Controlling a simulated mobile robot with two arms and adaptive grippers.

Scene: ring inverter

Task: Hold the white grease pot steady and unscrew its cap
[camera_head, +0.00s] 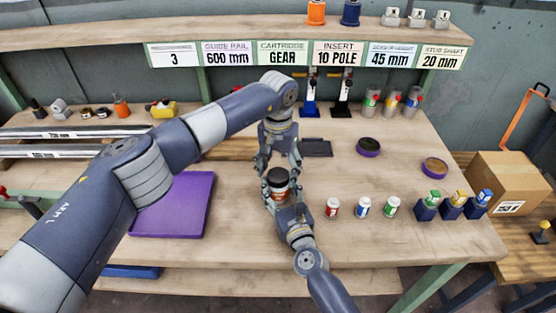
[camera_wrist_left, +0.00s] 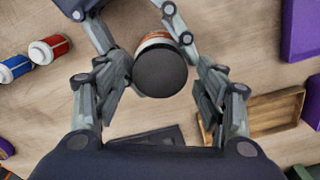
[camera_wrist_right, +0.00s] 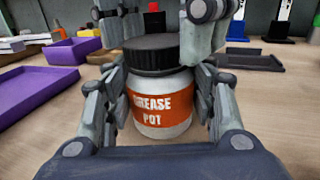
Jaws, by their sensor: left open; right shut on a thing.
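The white grease pot (camera_wrist_right: 160,105) has an orange label and a black cap (camera_wrist_right: 150,53). It stands upright on the workbench in the right wrist view. My right gripper (camera_wrist_right: 158,110) is shut around the pot's body from the front. My left gripper (camera_head: 278,165) comes down from above, with its open fingers near the cap. In the left wrist view the black cap (camera_wrist_left: 160,72) lies between the open left fingers (camera_wrist_left: 163,85), with gaps on both sides. In the head view the pot (camera_head: 279,187) is partly hidden by both grippers.
Several small cans, including a blue one (camera_head: 363,207), stand right of the pot. A purple tray (camera_head: 175,205) lies to the left, and a dark tray (camera_head: 316,148) lies behind. A wooden tray (camera_wrist_left: 275,112) shows in the left wrist view. Bench space between them is clear.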

